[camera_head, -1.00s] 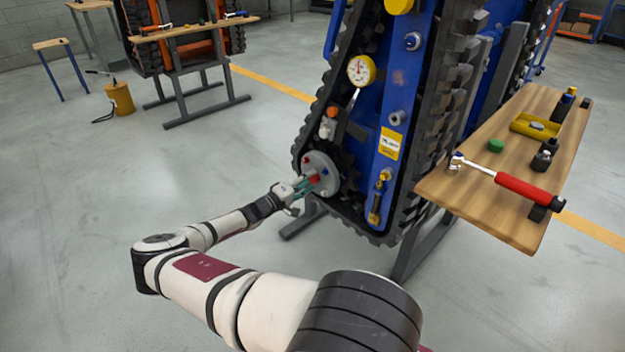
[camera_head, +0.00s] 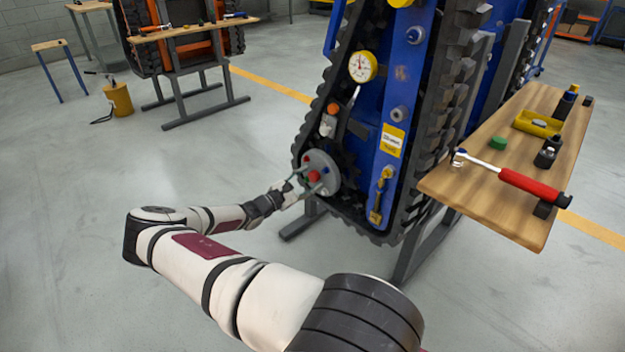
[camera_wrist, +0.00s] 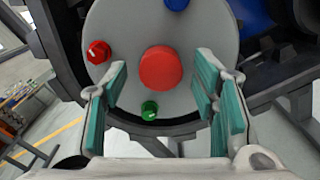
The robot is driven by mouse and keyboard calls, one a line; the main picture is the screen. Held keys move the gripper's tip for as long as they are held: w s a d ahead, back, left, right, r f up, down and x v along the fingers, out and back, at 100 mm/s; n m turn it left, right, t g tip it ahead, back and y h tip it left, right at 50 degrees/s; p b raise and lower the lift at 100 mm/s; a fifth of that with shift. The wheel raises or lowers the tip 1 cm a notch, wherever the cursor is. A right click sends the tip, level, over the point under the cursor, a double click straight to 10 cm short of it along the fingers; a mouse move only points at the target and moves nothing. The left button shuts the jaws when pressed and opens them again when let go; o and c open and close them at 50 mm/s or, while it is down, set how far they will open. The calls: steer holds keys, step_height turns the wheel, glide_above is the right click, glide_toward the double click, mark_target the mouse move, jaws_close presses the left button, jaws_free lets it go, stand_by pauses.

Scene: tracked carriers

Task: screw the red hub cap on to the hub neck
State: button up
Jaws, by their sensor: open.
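The red hub cap (camera_wrist: 160,68) sits at the centre of the round grey hub plate (camera_wrist: 213,40); the neck beneath it is hidden by the cap. In the head view the red cap (camera_head: 314,176) shows small on the hub. My gripper (camera_wrist: 165,95) is open, with its green finger pads on either side of the cap and apart from it in the wrist view. In the head view my gripper (camera_head: 302,186) is right in front of the hub. Whether the cap is fully seated cannot be told.
Around the cap on the plate are a smaller red knob (camera_wrist: 99,52), a green one (camera_wrist: 149,110) and a blue one (camera_wrist: 177,4). Black track (camera_head: 330,95) surrounds the hub. A wooden bench (camera_head: 480,205) with a red-handled wrench (camera_head: 530,188) stands at the right.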

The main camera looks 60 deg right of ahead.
steer(key=n+b, duration=0.1)
steer(key=n, duration=0.6)
steer(key=shift+f, duration=0.1)
steer(key=n+b, duration=0.1)
steer(key=n, duration=0.4)
steer(key=shift+n, duration=0.3)
steer(key=c, duration=1.1)
